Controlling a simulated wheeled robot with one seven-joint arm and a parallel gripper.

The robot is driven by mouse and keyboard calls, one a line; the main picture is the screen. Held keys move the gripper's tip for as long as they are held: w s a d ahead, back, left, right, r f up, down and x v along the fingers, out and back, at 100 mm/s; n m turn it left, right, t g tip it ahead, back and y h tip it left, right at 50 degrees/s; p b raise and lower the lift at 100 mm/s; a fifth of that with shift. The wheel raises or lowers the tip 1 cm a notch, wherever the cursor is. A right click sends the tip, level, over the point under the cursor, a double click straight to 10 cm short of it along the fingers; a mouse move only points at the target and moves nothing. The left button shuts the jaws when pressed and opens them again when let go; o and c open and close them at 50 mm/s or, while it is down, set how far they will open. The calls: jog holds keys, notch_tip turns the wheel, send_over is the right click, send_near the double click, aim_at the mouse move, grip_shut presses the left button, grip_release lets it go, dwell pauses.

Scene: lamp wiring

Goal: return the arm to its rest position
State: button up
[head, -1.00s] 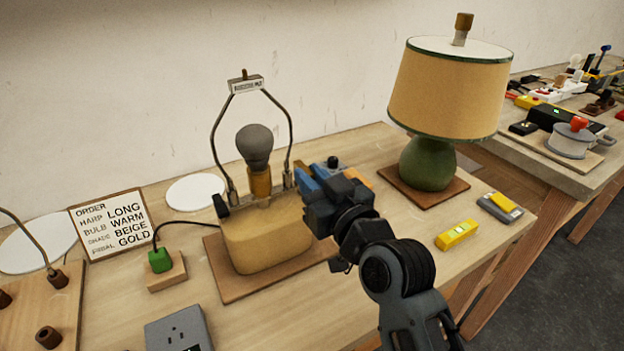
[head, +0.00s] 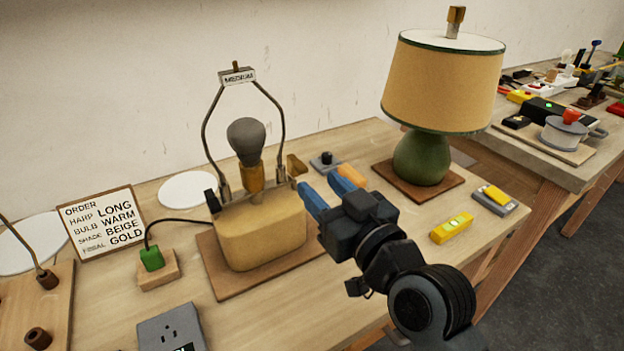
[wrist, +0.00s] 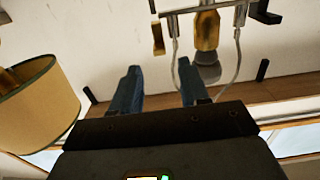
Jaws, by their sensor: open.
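My gripper (head: 327,190) is open and empty in the head view, its blue fingers apart just right of the yellow lamp base (head: 262,236). Both fingers also show in the wrist view (wrist: 157,92), with nothing between them. The lamp base stands on a brown board and carries a harp (head: 283,115), a grey bulb (head: 246,140) in a gold socket, and a tag on top of the harp. In the wrist view the bulb (wrist: 207,52) and harp appear upside down beyond the fingers.
A finished green lamp with a beige shade (head: 441,80) stands to the right, near my arm. A yellow level (head: 452,228) lies at the table's right side. An order card (head: 101,222), a green plug (head: 151,258) and a grey outlet box (head: 172,330) are at left.

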jog(key=shift+v, duration=0.9)
jog(key=shift+f, duration=0.1)
jog(key=s+d+f+m+h, duration=0.3)
jog(key=s+d+f, duration=0.3)
jog(key=s, duration=0.3)
jog(key=s+d+f+m+h, duration=0.2)
jog(key=s+d+f+h, duration=0.1)
jog(key=s+d+f, duration=0.4)
jog(key=s+d+r+m+h, duration=0.1)
jog(key=s+d, duration=0.3)
jog(key=s, duration=0.8)
jog(key=s+d+r+h, duration=0.3)
jog(key=s+d, duration=0.1)
jog(key=s, duration=0.8)
jog(key=shift+d+r+m, duration=0.15)
jog(key=shift+r+m, duration=0.05)
jog(key=shift+m, duration=0.2)
